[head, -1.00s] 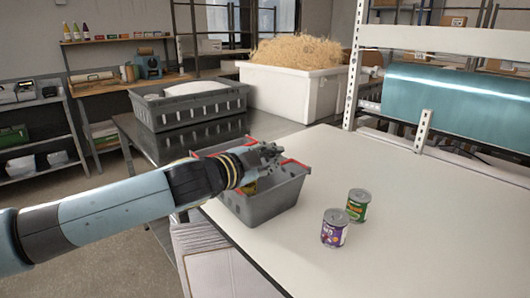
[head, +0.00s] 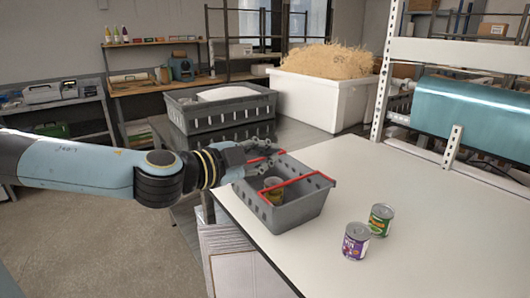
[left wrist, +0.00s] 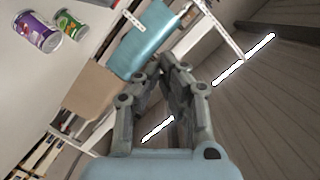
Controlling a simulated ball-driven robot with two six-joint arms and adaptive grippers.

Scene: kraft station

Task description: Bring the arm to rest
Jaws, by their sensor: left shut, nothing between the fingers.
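My left gripper (head: 262,150) is shut and empty, raised over the back left side of the grey basket (head: 297,213) with red trim. It hides part of the basket's far rim. A can (head: 272,186) stands inside the basket at its left. In the left wrist view my left gripper (left wrist: 165,65) has its fingers together, with no object between them. My right gripper is not in view.
A purple can (head: 355,241) and a green can (head: 380,220) stand on the white table (head: 430,240), right of the basket. A grey crate (head: 222,115) and a white bin (head: 320,100) of shredded paper stand behind. The table's right part is clear.

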